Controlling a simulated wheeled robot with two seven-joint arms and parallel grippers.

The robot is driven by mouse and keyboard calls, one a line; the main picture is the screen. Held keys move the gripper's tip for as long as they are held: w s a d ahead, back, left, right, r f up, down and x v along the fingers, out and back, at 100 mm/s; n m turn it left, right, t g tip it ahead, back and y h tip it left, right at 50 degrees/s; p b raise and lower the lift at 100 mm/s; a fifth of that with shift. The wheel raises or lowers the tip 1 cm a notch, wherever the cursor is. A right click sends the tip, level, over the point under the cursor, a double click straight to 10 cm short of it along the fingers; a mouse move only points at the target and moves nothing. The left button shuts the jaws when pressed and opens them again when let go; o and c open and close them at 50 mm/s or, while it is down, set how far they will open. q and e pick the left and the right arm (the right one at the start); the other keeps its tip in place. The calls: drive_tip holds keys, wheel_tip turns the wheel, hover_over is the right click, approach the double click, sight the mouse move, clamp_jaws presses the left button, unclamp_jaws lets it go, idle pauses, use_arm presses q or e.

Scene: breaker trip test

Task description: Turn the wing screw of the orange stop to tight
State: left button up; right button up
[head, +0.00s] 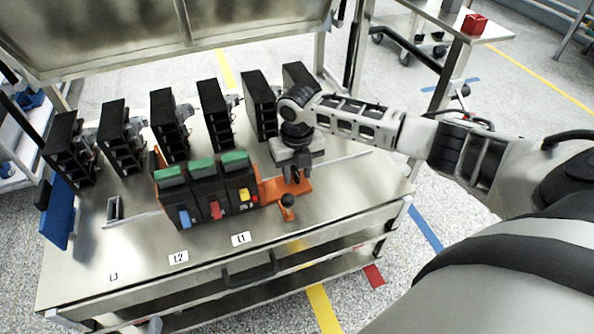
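The orange stop (271,188) sits on the metal bench top against the right end of a row of black breakers (207,194) with green tops. A small dark knob (288,200) stands on the front part of the stop. My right gripper (295,174) points down right over the stop. Its fingers reach to the orange part, and the wing screw is not clearly visible there. I cannot tell whether the fingers are closed on it. My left gripper is not in view.
Several tall black units (168,124) stand in a row behind the breakers, close to my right gripper. Labels L1 (241,239) and L2 (178,257) lie at the front. A blue item (58,211) is at the bench's left edge.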

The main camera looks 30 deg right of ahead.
clamp_jaws()
drive_tip(key=shift+r, duration=0.1)
